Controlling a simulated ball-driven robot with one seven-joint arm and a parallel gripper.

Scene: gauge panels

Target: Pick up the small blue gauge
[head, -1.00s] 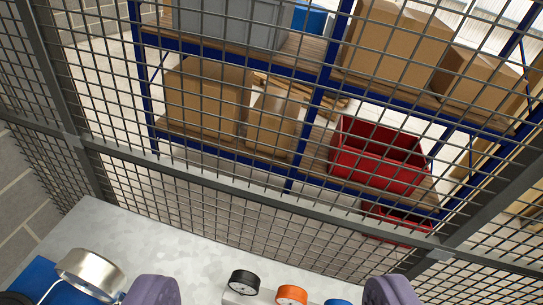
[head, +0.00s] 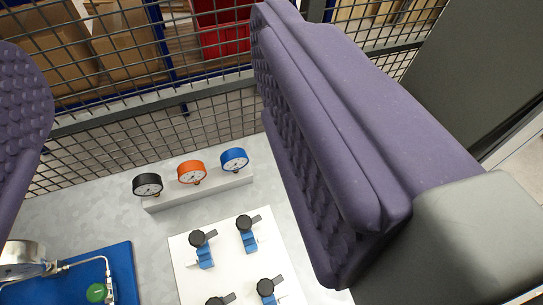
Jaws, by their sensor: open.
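The small blue gauge (head: 235,160) stands at the right end of a row of three small gauges on a pale block (head: 199,190). My gripper (head: 155,145) is open, with one purple textured finger at the left edge and the other large at right. The gauges show between the fingers, farther off, and nothing is held.
A white plate (head: 222,263) with several blue-and-black valves lies in front of the block. A blue panel (head: 75,275) with a large silver gauge (head: 22,260) is at lower left. A wire mesh fence (head: 125,135) stands behind the grey table.

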